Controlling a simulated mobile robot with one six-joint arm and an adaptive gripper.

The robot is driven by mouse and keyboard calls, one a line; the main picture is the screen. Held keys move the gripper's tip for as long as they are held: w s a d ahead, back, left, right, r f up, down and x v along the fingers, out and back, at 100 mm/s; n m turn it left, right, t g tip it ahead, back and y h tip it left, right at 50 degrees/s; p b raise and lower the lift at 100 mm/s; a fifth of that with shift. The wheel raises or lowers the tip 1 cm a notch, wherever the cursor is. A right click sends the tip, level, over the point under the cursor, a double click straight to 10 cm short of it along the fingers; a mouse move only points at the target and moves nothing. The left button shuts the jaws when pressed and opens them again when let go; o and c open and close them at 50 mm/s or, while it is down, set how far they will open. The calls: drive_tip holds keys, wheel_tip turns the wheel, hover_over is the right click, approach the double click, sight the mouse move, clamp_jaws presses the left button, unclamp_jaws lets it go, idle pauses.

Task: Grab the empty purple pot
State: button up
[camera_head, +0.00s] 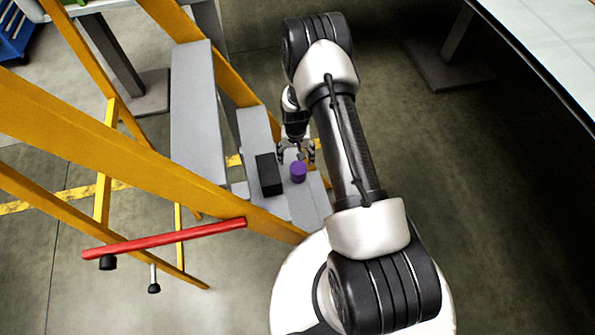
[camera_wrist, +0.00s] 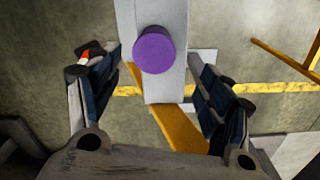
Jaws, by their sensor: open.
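The purple pot (camera_head: 298,171) stands on a grey step of the yellow ladder, beside a black box. In the wrist view the pot (camera_wrist: 154,50) shows as a purple disc, seen nearly end-on, between and beyond the fingers. Its inside cannot be made out. My gripper (camera_head: 297,152) is open and empty, just behind the pot in the head view. In the wrist view my gripper (camera_wrist: 160,80) has its two dark-padded fingers spread wide, with the pot apart from both.
The black box (camera_head: 269,174) stands close left of the pot. Yellow ladder rails (camera_head: 130,150) and grey steps (camera_head: 197,110) lie to the left. A red bar (camera_head: 165,239) sticks out at lower left. A large light-topped surface (camera_head: 545,40) is at upper right. Floor on the right is clear.

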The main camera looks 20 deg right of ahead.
sight(296, 168)
wheel_tip(296, 168, down, 8)
drive_tip(key=shift+f+b, duration=0.1)
drive_tip(key=shift+b, duration=0.95)
drive_tip(key=f, duration=0.1)
drive_tip(key=f+b, duration=0.1)
drive_tip(key=f, duration=0.1)
drive_tip(key=d+f+b, duration=0.1)
drive_tip(key=f, duration=0.1)
drive_tip(key=shift+c, duration=0.6)
drive_tip(key=shift+a, duration=0.1)
drive_tip(key=c, duration=1.1)
